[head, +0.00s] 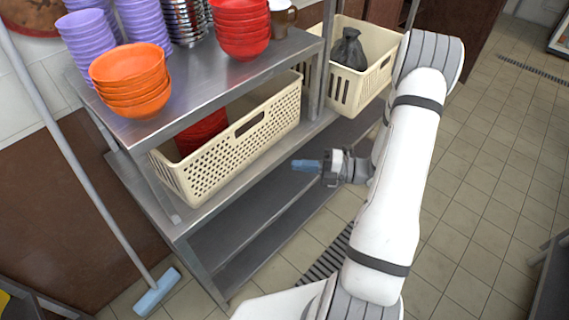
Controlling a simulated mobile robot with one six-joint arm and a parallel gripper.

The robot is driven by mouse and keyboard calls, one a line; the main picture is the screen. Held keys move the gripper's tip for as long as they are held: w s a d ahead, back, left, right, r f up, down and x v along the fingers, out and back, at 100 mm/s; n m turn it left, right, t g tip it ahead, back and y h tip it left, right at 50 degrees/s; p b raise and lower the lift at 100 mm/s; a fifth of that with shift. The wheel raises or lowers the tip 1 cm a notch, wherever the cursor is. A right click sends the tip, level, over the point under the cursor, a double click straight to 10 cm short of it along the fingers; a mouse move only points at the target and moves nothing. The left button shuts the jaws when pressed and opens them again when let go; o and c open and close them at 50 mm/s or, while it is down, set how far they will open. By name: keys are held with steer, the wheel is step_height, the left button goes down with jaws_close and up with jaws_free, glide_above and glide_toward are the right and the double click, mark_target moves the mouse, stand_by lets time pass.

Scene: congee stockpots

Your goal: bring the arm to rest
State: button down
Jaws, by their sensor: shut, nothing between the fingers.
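My gripper (306,165) is in the middle of the head view, at the end of my white arm. Its blue fingers are shut and empty, pointing left. It hangs in front of the steel shelf unit (190,245), below and right of the cream perforated basket (235,150). The forearm and elbow rise to the right of it, over the tiled floor. Whether the fingers touch the shelf cannot be told.
Another cream basket (375,80) holds a dark bag (348,50). A long-handled blue brush (157,292) leans at left.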

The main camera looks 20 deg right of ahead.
steer(key=shift+s+d, duration=0.2)
steer(key=shift+d, duration=0.25)
steer(key=s+a+r+n+g+h, duration=0.75)
steer(key=s+r+n+g, duration=0.2)
steer(key=n, duration=1.15)
steer(key=s+d+r+n+t+h, duration=0.1)
steer(key=s+r+n+t+h, duration=0.1)
steer(key=n, duration=0.7)
steer(key=s+d+r+n+t+h, duration=0.1)
steer(key=s+r+n+t+h, duration=0.2)
steer(key=r+n+h, duration=0.3)
steer(key=s+n+h, duration=0.1)
steer(key=n, duration=0.3)
steer(key=shift+d, duration=0.4)
